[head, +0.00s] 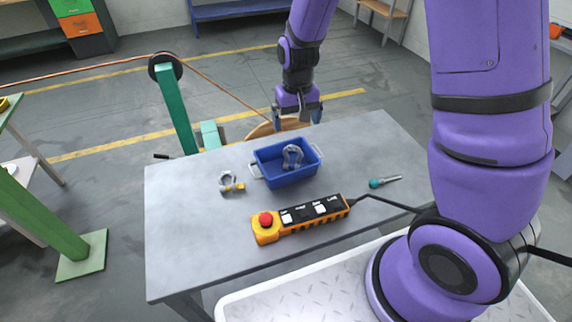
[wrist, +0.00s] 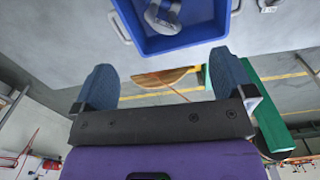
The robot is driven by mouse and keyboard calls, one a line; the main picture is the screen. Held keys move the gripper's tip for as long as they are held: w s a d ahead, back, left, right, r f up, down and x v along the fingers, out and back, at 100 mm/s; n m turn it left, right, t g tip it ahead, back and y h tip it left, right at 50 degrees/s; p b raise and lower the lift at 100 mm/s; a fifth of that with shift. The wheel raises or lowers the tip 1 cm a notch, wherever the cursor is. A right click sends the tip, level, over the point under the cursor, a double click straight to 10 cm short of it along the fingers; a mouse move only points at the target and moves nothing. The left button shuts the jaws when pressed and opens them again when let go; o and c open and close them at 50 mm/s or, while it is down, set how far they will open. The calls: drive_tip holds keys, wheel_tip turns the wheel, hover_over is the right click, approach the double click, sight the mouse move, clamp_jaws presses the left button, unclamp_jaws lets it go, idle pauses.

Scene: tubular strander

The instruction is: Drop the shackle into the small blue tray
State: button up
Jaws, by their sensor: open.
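The small blue tray (head: 285,178) stands on the grey table, and its wall also shows at the top of the wrist view (wrist: 190,42). A grey shackle (head: 292,155) is inside the tray, and part of it shows in the wrist view (wrist: 163,16). A second grey shackle (head: 228,181) with a yellow pin end lies on the table left of the tray, apart from it. My gripper (head: 297,117) is open and empty, above and beyond the tray near the table's far edge. Its two blue fingers stand wide apart in the wrist view (wrist: 162,65).
An orange pendant with a red button (head: 300,218) lies in front of the tray, its black cable running right. A teal-handled tool (head: 384,182) lies to the right. The table's left front is clear. A green post with a pulley (head: 175,105) stands behind the table.

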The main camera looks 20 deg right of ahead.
drive_tip(key=shift+r, duration=2.4)
drive_tip(key=shift+r, duration=0.1)
drive_tip(key=s+d+r+t, duration=0.1)
drive_tip(key=s+d+r, duration=0.1)
drive_tip(key=s+r, duration=0.4)
drive_tip(key=s+d+r+t, duration=0.1)
drive_tip(key=s+d+r, duration=0.15)
drive_tip(key=r, duration=0.65)
drive_tip(key=s+d+r+t, duration=0.1)
drive_tip(key=s+r, duration=0.2)
drive_tip(key=s, duration=0.4)
drive_tip(key=s+d+r+t, duration=0.1)
drive_tip(key=s+r, duration=0.3)
drive_tip(key=s, duration=0.4)
drive_tip(key=shift+s+n+t, duration=0.2)
drive_tip(key=shift+n+t, duration=0.1)
drive_tip(key=shift+t, duration=0.3)
